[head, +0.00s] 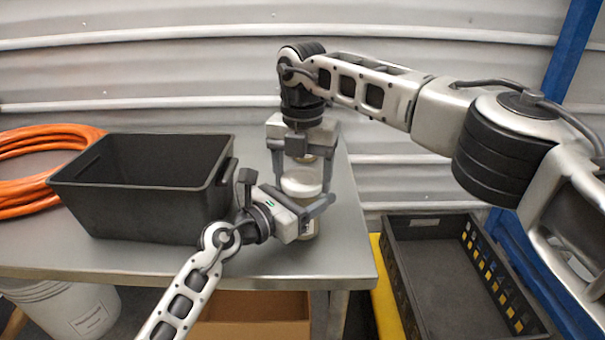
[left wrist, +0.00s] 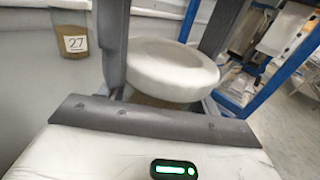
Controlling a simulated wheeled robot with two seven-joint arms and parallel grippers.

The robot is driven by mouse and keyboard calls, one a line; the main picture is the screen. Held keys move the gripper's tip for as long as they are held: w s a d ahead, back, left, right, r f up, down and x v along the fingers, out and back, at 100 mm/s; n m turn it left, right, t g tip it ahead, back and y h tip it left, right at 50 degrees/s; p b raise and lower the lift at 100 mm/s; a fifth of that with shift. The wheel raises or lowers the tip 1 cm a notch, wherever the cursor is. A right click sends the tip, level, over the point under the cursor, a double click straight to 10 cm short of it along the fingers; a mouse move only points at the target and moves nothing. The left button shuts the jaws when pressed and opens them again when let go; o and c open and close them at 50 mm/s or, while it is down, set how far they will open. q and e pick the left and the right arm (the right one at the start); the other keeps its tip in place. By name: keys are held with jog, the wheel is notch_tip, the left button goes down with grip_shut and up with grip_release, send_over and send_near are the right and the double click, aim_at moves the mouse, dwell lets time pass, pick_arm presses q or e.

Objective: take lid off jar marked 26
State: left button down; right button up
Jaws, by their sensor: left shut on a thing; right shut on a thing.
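A jar (head: 309,226) with tan contents stands upright near the right end of the table. My left gripper (head: 306,198) is shut on the jar from the front left. My right gripper (head: 302,174) comes from above and is shut on the lid, fingers on both sides. Fingers and arms hide much of the jar.
A jar marked 27 (left wrist: 75,42) stands apart, behind. A black bin (head: 140,212) stands left of the grippers, with an orange hose (head: 35,135) beyond it. A black crate (head: 425,222) lies below, right of the table (head: 345,262). The table's front right corner is clear.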

jog(key=o, duration=1.1)
jog(key=shift+r, duration=0.15)
notch_tip(320, 180, up, 4)
jog(key=shift+r, duration=0.15)
jog(key=shift+c, duration=0.4)
jog(key=m, duration=0.1)
jog(key=r+m, duration=0.1)
jog(key=m, duration=0.1)
jog(key=r+m, duration=0.1)
jog(key=m, duration=0.2)
jog(key=r+m, duration=0.1)
jog(key=m, duration=0.1)
jog(key=shift+r+m, duration=0.1)
jog(key=shift+m, duration=0.9)
jog(key=shift+f, duration=3.9)
